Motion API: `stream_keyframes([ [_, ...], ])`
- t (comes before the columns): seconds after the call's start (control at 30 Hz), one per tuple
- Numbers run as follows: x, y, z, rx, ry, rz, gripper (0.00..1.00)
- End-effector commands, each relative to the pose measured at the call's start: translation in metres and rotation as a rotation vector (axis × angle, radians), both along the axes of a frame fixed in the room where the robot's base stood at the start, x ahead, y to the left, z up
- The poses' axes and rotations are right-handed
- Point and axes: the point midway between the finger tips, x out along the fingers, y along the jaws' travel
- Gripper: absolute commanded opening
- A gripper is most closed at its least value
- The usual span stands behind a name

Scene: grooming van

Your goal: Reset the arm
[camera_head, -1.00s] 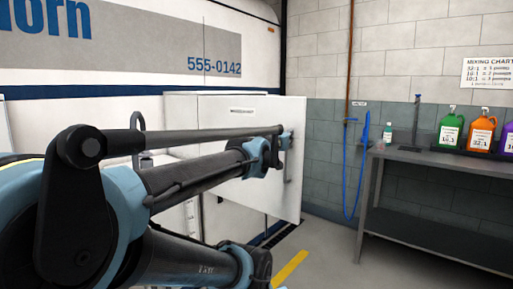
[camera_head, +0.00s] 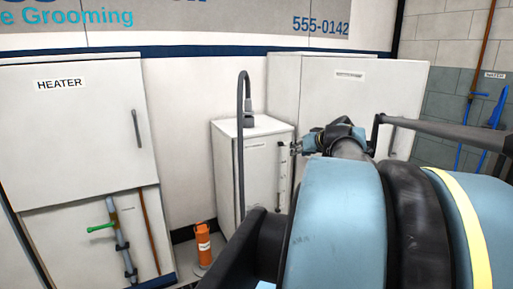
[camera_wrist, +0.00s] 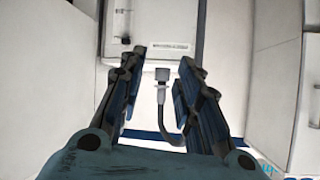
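My gripper (camera_wrist: 160,57) is open in the wrist view, with its two dark fingers apart and nothing held between them. A grey faucet with a curved hose (camera_wrist: 162,95) shows between the fingers, apparently beyond them. In the head view my gripper (camera_head: 296,148) is small and partly hidden by my own arm. It is in front of the white sink cabinet (camera_head: 250,180), near its right side. I cannot tell whether it touches the cabinet. My arm's blue and black links fill the lower right of the head view.
A white heater cabinet (camera_head: 70,130) stands at left, with a green-handled valve (camera_head: 100,228) below. An orange cylinder (camera_head: 203,240) stands on the floor. The tall faucet (camera_head: 240,130) rises from the sink cabinet. A white cabinet (camera_head: 400,90) and a blue hose (camera_head: 490,120) are at right.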

Motion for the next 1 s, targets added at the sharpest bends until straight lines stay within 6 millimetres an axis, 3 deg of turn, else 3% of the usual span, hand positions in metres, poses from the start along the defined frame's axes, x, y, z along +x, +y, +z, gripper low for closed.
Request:
stream_keyframes([
  [0.07, -0.022, 0.016, -0.032, -0.01, 0.133, 0.046, 0.31],
  [0.17, -0.054, 0.022, -0.072, -0.041, 0.316, 0.062, 0.31],
  [0.3, -0.1, 0.013, -0.117, -0.115, 0.553, 0.016, 0.31],
  [0.4, -0.127, -0.002, -0.137, -0.175, 0.679, -0.048, 0.31],
  [0.63, -0.158, -0.027, -0.154, -0.26, 0.811, -0.165, 0.31],
  [1.0, -0.16, -0.03, -0.155, -0.266, 0.82, -0.18, 0.31],
])
